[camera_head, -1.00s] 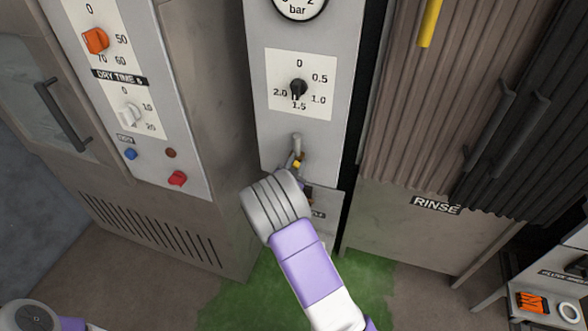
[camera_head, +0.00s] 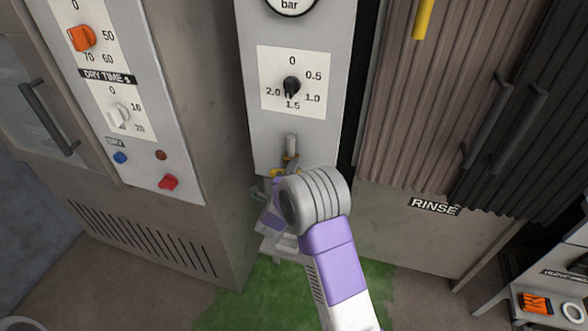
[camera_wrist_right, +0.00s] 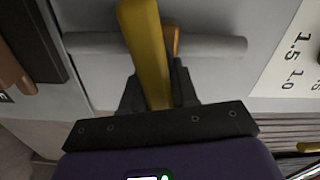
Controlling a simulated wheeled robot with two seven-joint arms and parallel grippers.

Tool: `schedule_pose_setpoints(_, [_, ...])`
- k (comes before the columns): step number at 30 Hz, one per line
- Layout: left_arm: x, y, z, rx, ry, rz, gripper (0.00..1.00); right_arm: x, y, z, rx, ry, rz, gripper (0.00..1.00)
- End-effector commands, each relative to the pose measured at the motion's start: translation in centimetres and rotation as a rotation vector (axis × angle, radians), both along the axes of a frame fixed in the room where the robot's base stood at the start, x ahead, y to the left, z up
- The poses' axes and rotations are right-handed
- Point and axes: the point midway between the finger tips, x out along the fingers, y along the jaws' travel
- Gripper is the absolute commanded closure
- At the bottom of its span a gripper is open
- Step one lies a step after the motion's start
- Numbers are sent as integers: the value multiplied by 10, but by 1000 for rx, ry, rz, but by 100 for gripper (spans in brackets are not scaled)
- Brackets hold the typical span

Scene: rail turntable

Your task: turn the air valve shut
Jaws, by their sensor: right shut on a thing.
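The air valve sits on a short grey vertical pipe (camera_head: 291,146) low on the middle grey panel. Its yellow lever (camera_wrist_right: 146,45) fills the middle of the right wrist view and appears to lie across the grey pipe (camera_wrist_right: 215,46), which runs sideways there. My right gripper (camera_wrist_right: 157,82) is shut on the lever, with dark fingers on both sides of it. In the head view only a small yellow part (camera_head: 281,172) shows beside my right gripper (camera_head: 283,177); my wrist hides the panel below. My left gripper is not in view.
A pressure dial knob (camera_head: 291,87) is above the valve, under a bar gauge (camera_head: 291,4). A dryer cabinet (camera_head: 170,240) with knobs and buttons stands at left. A ribbed rinse curtain (camera_head: 420,110) hangs at right. Green floor (camera_head: 265,300) lies below.

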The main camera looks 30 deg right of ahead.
Motion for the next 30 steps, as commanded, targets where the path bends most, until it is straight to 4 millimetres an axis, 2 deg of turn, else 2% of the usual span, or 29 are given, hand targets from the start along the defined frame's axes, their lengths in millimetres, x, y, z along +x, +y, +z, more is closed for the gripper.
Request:
schedule_pose_setpoints(12, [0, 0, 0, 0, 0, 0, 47, 0, 1, -6, 132, -150, 4, 100])
schedule_pose_setpoints(29, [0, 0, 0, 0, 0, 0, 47, 0, 1, -7, 154, -175, 3, 100])
schedule_pose_setpoints(30, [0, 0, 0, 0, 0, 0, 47, 0, 1, -7, 154, -175, 3, 70])
